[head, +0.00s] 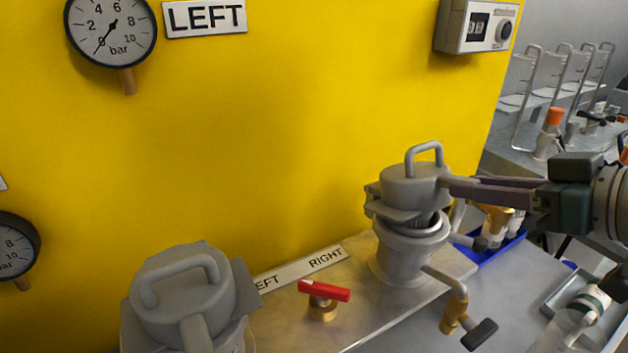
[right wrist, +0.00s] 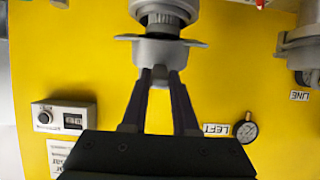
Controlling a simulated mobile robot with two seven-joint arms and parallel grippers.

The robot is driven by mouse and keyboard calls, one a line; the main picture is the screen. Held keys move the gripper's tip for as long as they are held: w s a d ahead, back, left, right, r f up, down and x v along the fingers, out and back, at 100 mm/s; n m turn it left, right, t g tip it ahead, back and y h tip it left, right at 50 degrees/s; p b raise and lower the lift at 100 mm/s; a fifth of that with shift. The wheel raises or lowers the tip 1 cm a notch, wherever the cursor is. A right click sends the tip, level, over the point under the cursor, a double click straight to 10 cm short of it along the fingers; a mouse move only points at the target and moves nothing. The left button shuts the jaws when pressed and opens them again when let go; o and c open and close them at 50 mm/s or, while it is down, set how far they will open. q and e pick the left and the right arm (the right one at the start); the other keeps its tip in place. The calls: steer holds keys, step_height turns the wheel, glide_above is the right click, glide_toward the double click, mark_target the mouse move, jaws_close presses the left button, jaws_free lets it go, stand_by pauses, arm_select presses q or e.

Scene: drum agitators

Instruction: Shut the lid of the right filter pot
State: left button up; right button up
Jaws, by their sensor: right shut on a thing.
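The right filter pot (head: 402,259) stands on the metal shelf beside the RIGHT label. Its grey lid (head: 408,188) with a loop handle on top is raised and tilted, leaving a gap above the pot's rim at the front right. My right gripper (head: 452,187) comes in from the right with its fingers shut on the lid's front grip, which the fingers mostly hide. In the right wrist view the fingers (right wrist: 160,76) close around a grey stub below the lid (right wrist: 160,44). My left gripper is not in view.
The left filter pot (head: 185,300) stands at lower left with its lid down. A red-handled valve (head: 323,293) sits between the pots. A brass tap (head: 455,308) sticks out below the right pot. A yellow panel (head: 280,140) rises behind. A blue tray (head: 492,248) lies at right.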

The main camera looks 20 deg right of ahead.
steer(key=f+b, duration=0.1)
steer(key=s+f+b, duration=0.1)
steer(key=f+b, duration=0.2)
steer(key=shift+s+f, duration=0.1)
steer(key=shift+s, duration=0.2)
steer(key=o, duration=1.4)
steer(key=shift+c, duration=0.2)
